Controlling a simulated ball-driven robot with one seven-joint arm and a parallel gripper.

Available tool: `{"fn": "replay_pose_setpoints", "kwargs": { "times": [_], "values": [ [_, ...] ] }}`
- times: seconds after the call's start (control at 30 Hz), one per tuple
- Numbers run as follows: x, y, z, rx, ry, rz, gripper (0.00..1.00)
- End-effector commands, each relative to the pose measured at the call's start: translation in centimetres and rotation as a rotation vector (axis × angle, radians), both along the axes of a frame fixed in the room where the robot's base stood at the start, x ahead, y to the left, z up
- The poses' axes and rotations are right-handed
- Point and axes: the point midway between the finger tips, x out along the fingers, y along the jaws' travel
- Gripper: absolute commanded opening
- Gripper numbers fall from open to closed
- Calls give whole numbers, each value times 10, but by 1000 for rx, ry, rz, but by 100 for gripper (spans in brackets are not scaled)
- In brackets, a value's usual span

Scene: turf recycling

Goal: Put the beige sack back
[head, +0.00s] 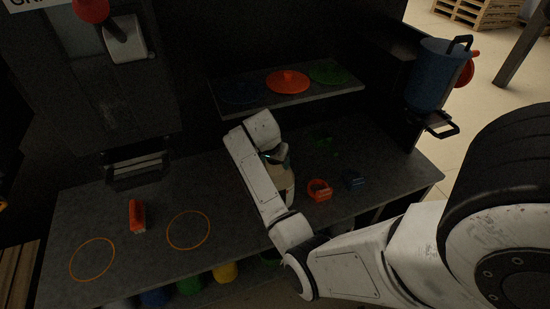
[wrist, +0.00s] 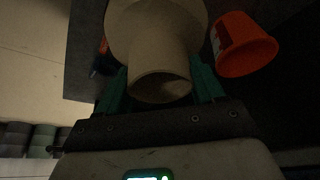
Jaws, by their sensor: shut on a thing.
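The beige sack (wrist: 157,45) fills the top middle of the wrist view, a rounded body with a narrower, open-ended neck. The green fingers of my gripper (wrist: 161,86) stand on either side of that neck, shut on it. In the head view my gripper (head: 275,157) is over the middle of the dark worktop, and a beige part of the sack (head: 285,178) shows beside my white arm. My arm hides much of the sack there. I cannot tell whether the sack touches the worktop.
An orange container (wrist: 242,45) is close right of the sack in the wrist view. On the worktop (head: 225,205) are an orange item (head: 319,190), a dark blue item (head: 353,180) and a red block (head: 137,216). A shelf (head: 300,97) with coloured discs is behind. Two orange circles mark clear front-left space.

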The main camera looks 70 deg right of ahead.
Motion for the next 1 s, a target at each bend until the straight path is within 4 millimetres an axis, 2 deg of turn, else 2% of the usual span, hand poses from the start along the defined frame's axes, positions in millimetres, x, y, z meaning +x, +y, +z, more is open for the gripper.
{"fn": "replay_pose_setpoints", "kwargs": {
  "times": [0.6, 1.0],
  "values": [
    [1, -1, -49, -3, -2, 0, 0],
    [1, -1, -61, -4, -3, 0, 0]
  ]
}}
